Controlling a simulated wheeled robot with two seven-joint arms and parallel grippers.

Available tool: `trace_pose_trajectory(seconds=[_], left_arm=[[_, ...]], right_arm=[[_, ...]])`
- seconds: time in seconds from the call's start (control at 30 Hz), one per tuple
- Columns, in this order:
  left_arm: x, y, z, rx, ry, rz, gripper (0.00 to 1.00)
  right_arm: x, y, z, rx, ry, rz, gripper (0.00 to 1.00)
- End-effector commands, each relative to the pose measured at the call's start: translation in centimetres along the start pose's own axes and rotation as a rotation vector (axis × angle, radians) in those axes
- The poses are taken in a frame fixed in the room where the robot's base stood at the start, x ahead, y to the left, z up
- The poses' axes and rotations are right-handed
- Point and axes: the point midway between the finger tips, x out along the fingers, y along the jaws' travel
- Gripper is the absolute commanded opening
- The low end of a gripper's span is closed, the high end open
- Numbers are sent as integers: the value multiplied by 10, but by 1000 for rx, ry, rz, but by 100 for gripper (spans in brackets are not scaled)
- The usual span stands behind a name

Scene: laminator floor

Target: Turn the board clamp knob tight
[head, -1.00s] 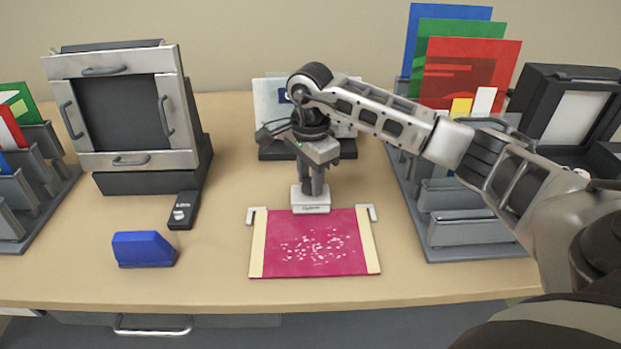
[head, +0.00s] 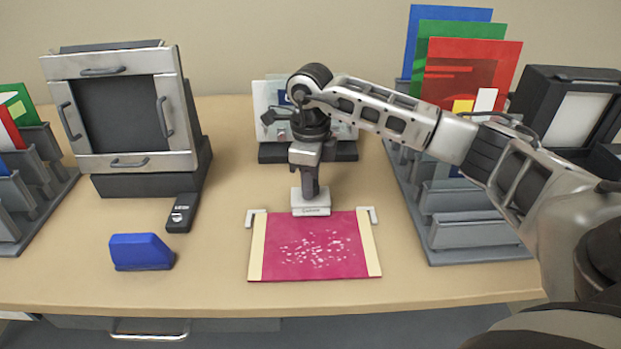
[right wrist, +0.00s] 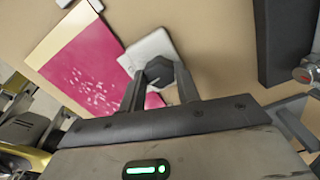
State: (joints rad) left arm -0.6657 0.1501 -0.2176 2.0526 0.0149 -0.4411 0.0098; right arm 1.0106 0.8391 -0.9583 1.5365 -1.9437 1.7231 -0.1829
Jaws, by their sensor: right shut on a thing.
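The board clamp is a pale block (head: 311,208) with small lettering on its front, at the far edge of the magenta board (head: 315,245). In the right wrist view the clamp's pale base (right wrist: 150,47) carries a dark faceted knob (right wrist: 158,71). My right gripper (head: 309,191) points straight down over the clamp and is shut on the knob, with one finger on each side in the wrist view (right wrist: 160,82). The knob is mostly hidden by the fingers in the head view. My left gripper is not in view.
A blue block (head: 141,251) and a dark remote-like device (head: 181,213) lie to the left. A framed panel unit (head: 120,110) stands behind them. Grey racks stand at both sides, and a dark-based stand (head: 275,152) is behind my gripper. The table front is clear.

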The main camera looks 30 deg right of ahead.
Motion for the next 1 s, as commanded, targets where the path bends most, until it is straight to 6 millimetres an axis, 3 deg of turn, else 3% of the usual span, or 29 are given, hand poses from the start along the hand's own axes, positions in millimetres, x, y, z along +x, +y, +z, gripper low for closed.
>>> trace_pose_trajectory(seconds=[0.3, 0.8, 0.83, 0.9, 1.0], left_arm=[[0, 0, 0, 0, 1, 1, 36], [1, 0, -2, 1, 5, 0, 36], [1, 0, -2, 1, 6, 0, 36], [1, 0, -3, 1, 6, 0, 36], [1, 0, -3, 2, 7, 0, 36]], right_arm=[[-2, -1, 0, 109, -2, -2, 9], [-2, -1, 0, 128, -3, -3, 9], [-2, -1, 0, 128, -3, -3, 35], [-2, -1, 0, 128, -3, -2, 54], [-1, -1, 0, 127, -2, -2, 54]])
